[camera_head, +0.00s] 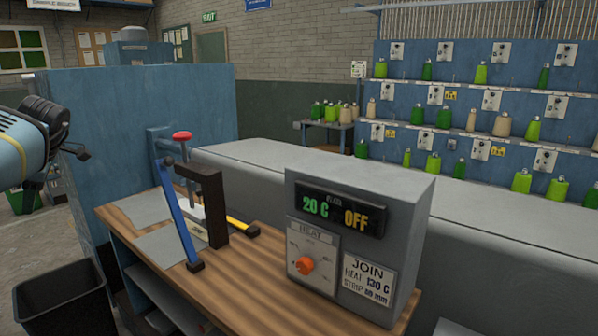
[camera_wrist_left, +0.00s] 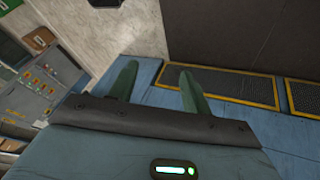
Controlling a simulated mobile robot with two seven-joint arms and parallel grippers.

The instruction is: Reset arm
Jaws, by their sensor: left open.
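My left gripper (camera_head: 80,152) is at the left edge of the head view, raised in front of a blue cabinet and left of the wooden bench. It touches nothing that I can see. In the left wrist view its two greenish fingers (camera_wrist_left: 160,82) stand apart with nothing between them. On the bench is a small press with a dark bracket (camera_head: 212,205), a leaning blue lever arm (camera_head: 175,215) and a red knob (camera_head: 182,136). A grey heat box (camera_head: 400,215) reads 20 C and OFF, with an orange dial (camera_head: 305,265). My right gripper is not in view.
The wooden bench (camera_head: 260,290) carries grey sheets (camera_head: 150,208) and a yellow bar (camera_head: 243,228). A black bin (camera_head: 65,295) stands at lower left. The blue cabinet (camera_head: 150,95) is behind my gripper. A long grey machine and racks of green cones (camera_head: 480,72) lie beyond.

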